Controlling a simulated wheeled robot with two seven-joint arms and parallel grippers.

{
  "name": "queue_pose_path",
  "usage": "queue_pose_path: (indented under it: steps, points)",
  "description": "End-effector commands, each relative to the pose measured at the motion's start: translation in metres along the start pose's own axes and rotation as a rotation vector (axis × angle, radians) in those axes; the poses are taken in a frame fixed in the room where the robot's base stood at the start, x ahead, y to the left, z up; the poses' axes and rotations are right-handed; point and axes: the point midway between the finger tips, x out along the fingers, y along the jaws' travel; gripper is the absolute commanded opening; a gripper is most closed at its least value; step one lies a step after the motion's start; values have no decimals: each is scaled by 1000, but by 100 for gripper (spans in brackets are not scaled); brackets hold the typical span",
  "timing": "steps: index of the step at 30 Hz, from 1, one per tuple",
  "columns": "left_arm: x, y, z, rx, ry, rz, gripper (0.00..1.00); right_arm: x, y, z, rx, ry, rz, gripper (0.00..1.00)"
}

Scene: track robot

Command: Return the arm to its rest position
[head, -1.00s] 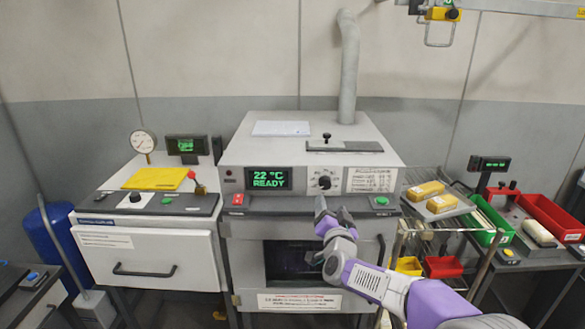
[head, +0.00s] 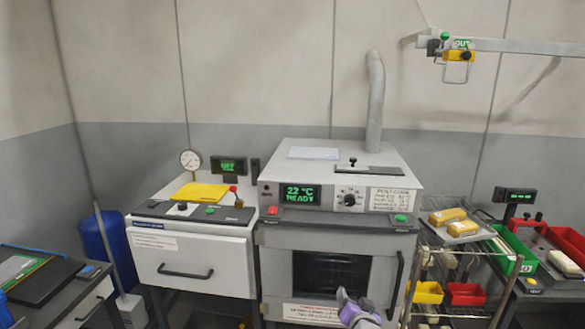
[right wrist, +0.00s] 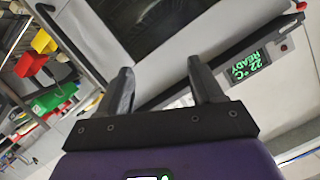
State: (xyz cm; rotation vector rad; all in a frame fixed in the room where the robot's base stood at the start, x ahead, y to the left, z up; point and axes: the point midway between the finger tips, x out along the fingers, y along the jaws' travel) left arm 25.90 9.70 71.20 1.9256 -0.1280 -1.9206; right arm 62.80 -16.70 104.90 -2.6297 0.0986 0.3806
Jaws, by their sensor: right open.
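My right gripper (head: 343,296) shows only in part at the bottom edge of the head view, in front of the lower part of the oven. The rest of the right arm is mostly out of that view. In the right wrist view the two dark fingers of the same gripper (right wrist: 165,82) stand apart with nothing between them. The oven (head: 278,253) has a closed door with a dark window (head: 318,271). Its display (head: 300,195) reads 22 °C READY. My left gripper is not in view.
A drawer unit (head: 190,258) with a yellow item (head: 200,192) on top stands left of the oven. A wire rack (head: 455,262) with yellow and red bins (head: 465,293) stands close on the right. A dark-topped bench (head: 40,275) is at far left.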

Motion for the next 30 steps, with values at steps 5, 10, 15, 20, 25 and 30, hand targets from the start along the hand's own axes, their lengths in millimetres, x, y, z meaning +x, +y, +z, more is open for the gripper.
queue_pose_path:
  steps: [5, 10, 15, 20, 25, 30]
  points:
    - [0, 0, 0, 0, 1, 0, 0, -11, 48, 110, -38, -257, 60, 66]
    - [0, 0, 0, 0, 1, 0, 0, -56, 93, 225, -57, -553, 109, 66]
    - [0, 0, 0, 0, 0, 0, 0, -132, 126, 324, -46, -861, 141, 66]
    - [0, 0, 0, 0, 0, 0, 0, -206, 138, 382, -19, -1099, 149, 66]
    - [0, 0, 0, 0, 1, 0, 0, -251, 140, 407, 3, -1231, 144, 66]
    - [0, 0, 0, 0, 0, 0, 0, -259, 139, 411, 8, -1255, 142, 66]
